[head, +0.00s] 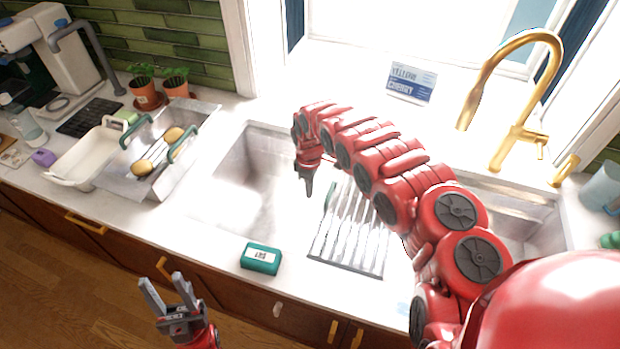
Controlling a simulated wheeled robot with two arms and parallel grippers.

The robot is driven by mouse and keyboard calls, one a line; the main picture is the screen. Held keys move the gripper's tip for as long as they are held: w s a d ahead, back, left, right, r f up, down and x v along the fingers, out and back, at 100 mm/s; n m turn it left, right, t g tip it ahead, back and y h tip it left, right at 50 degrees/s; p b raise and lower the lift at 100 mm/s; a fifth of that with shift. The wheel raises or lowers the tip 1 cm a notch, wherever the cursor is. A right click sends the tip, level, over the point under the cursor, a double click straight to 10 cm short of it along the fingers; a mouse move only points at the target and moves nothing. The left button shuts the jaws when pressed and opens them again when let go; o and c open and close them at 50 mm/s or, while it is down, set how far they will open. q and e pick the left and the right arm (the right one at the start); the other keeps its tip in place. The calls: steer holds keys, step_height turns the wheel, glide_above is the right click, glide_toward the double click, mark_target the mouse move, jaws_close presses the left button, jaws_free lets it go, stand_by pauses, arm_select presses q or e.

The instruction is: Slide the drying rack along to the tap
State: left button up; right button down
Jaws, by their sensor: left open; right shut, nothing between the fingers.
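The drying rack (345,245), with pale slats, a dark front edge and a teal handle at its left, lies over the sink area in the middle. My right arm hides its far right part. The gold tap (502,110) rises behind the sink, to the right of the rack. My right gripper (308,190) is shut and empty, pointing down just left of the rack's handle; I cannot tell whether they touch. My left gripper (166,290) is open and empty, low in front of the counter, away from the rack.
The open sink basin (238,185) lies left of the rack, and another basin (520,225) shows at the right. A teal box (261,258) sits on the front counter edge. A metal tray (185,165) with yellow items stands left. A blue-white card (412,82) stands behind.

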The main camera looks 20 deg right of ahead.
steer(key=s+d+f+p, duration=0.2)
steer(key=d+p, duration=0.1)
steer(key=shift+s+d+f, duration=0.15)
steer(key=shift+f, duration=0.15)
stand_by(0.3)
